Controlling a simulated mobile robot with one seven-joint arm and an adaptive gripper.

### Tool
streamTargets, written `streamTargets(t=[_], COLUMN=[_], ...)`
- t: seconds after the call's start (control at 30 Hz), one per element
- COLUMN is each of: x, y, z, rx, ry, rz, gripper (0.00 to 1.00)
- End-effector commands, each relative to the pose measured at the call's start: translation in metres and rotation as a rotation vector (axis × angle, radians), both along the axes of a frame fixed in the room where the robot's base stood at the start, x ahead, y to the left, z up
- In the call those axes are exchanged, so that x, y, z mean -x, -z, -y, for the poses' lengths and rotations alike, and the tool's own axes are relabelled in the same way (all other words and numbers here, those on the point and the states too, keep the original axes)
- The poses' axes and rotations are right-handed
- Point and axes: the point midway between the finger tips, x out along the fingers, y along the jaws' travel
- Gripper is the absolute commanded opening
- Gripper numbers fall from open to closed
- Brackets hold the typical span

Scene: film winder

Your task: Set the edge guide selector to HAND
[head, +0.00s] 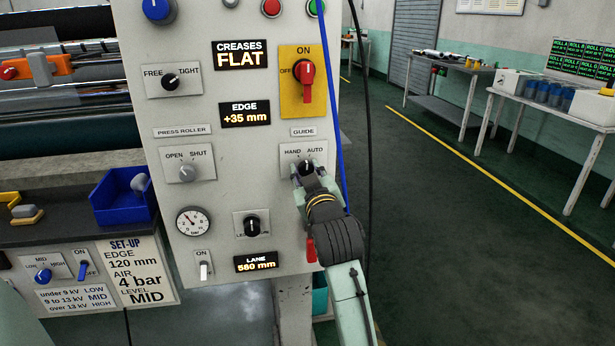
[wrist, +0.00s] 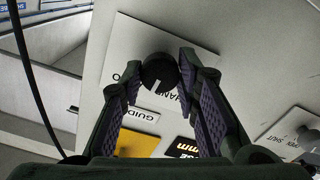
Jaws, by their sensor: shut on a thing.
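The guide selector is a black round knob (head: 306,167) on a pale plate marked HAND on the left and AUTO on the right, under the GUIDE label (head: 303,132). In the wrist view the knob (wrist: 160,72) sits between the two fingertips of my gripper (wrist: 158,80), which is shut on it. My gripper (head: 308,178) reaches the knob from below right in the head view and hides its lower part. A white mark shows on the knob; I cannot tell surely which word it points at.
The EDGE display (head: 245,114) reads +35 mm. A red ON/OFF switch (head: 305,82) on a yellow plate is above the selector. A blue cord (head: 331,110) and a black cable (head: 367,110) hang close to the panel's right edge.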

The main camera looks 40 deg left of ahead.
Motion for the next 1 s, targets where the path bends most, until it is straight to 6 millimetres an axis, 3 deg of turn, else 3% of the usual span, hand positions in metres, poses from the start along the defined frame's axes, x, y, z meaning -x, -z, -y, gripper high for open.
streamTargets(t=[0.5,1.0], x=[-0.0004,0.0003], y=[0.0021,0.0011], z=[0.0004,-0.0004], rx=[0.287,0.394], ry=[0.001,-0.001], rz=[0.333,0.458], gripper=[0.01,0.01])
